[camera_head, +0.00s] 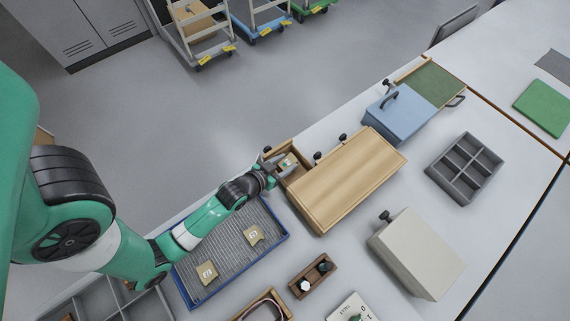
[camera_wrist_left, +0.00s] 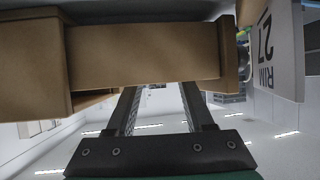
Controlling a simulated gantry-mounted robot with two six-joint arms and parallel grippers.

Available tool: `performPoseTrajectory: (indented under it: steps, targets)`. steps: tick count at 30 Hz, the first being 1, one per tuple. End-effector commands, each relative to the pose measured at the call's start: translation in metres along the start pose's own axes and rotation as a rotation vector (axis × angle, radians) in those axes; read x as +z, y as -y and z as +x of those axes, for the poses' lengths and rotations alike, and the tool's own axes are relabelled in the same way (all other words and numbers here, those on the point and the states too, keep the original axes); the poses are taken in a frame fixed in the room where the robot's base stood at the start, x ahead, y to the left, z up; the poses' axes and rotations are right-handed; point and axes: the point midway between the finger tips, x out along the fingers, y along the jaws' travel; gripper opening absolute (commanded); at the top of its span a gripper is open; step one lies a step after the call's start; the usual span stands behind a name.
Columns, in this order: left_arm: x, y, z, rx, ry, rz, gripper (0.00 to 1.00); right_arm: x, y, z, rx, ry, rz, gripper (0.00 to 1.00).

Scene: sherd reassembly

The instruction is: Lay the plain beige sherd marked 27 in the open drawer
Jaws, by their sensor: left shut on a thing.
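A small beige sherd (camera_head: 287,161) with a pale mark shows at the open drawer of the wooden cabinet; its number is too small to read. My left gripper (camera_head: 275,165) is shut on it, at the drawer's near side. The open drawer (camera_head: 298,174) sticks out at the cabinet's left end. In the left wrist view, the drawer's wooden side (camera_wrist_left: 145,55) crosses in front of my left gripper's fingers (camera_wrist_left: 160,95) and hides their tips and the sherd. A pale surface lettered "RIM 27" (camera_wrist_left: 275,55) stands at the right there. My right gripper is not in view.
The wooden cabinet (camera_head: 350,178) has more knobs on shut drawers. A blue-rimmed tray (camera_head: 283,240) with two beige sherds (camera_head: 253,235) (camera_head: 207,272) lies under my left arm. A blue box (camera_head: 398,112), a grey compartment tray (camera_head: 465,168) and a pale box (camera_head: 417,252) stand rightward.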

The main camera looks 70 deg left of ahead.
Motion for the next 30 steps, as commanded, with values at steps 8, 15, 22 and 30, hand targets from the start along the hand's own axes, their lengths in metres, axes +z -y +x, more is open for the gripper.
performPoseTrajectory:
  steps: [8,15,22,30]
  targets:
    - [0.001,0.000,0.001,0.000,-0.002,0.000,0.00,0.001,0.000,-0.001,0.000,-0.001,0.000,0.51]
    - [0.008,0.000,0.004,0.000,-0.002,0.000,0.00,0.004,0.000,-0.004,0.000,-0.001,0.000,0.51]
    - [0.010,0.000,0.005,0.000,0.001,-0.001,0.58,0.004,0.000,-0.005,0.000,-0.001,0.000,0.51]
    - [0.011,0.000,0.005,0.000,0.003,-0.001,0.66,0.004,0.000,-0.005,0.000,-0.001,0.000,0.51]
